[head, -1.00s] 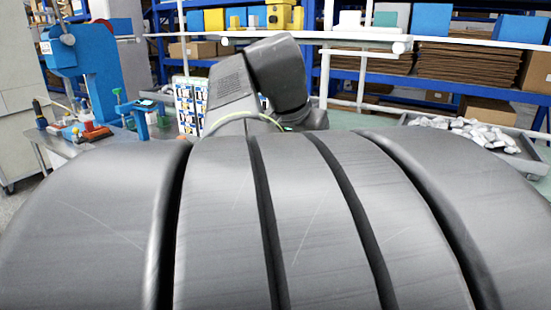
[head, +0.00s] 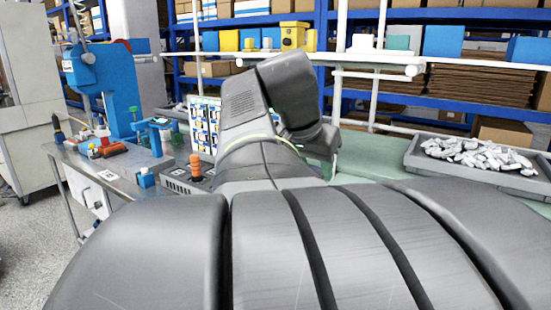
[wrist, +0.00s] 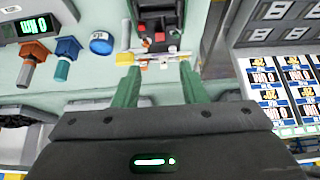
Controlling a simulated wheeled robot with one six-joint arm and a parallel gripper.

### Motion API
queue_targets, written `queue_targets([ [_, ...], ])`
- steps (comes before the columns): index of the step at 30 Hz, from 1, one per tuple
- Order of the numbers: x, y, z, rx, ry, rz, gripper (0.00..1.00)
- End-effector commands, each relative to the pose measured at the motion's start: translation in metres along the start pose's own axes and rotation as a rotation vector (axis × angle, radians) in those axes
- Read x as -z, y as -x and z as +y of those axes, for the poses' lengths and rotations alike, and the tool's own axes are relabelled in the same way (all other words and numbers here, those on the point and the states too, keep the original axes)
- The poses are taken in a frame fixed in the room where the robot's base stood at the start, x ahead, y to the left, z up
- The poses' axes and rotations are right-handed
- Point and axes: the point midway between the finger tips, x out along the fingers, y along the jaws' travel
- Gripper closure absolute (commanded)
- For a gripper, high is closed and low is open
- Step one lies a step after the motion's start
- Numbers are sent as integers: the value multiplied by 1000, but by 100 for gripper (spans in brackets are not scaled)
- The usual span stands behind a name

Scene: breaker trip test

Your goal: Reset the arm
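My gripper (wrist: 160,67) shows in the wrist view as two green fingers spread apart, with a visible gap between them. Beyond and between the fingertips is a test fixture with a breaker (wrist: 158,20) that has red parts, with a yellowish bar (wrist: 152,57) in front of it. I cannot tell whether the fingers touch it. In the head view my arm fills the middle and hides the gripper and the fixture.
A blue press (head: 105,80) and a grey tray of pale parts (head: 415,160) flank my arm.

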Motion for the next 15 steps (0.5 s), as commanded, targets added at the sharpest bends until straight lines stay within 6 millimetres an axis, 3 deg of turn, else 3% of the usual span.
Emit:
queue_targets([
  [15,-2,-97,1,-3,-1,-5,62],
])
